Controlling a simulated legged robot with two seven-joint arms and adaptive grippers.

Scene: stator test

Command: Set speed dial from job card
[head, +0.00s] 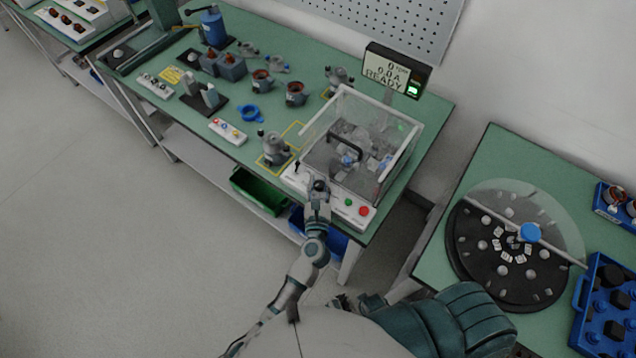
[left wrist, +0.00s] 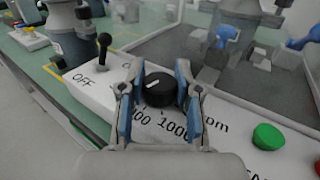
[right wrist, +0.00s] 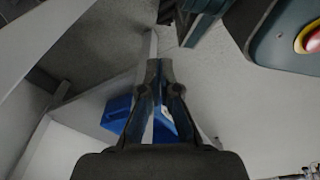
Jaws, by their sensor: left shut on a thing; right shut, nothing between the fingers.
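A black speed dial (left wrist: 160,92) with a white mark sits on the white control panel (left wrist: 90,92). My left gripper (left wrist: 155,84) is shut on the dial, one finger on each side. The printed scale below it reads "1000" and part of "rpm"; another number is partly hidden. In the head view my left gripper (head: 319,187) is at the panel's front and hides the dial. My right gripper (right wrist: 154,68) is shut and empty in the right wrist view. A small yellow card (head: 170,75) lies at the left of the bench, its text too small to read.
A clear-walled test box (head: 395,172) stands behind the panel. A display (head: 387,70) reads 0, 0.0 A, READY. A black lever (left wrist: 103,50) stands by "OFF". Green (left wrist: 268,137) and red (head: 364,211) buttons are at the right. A blue bin (right wrist: 118,112) shows below.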

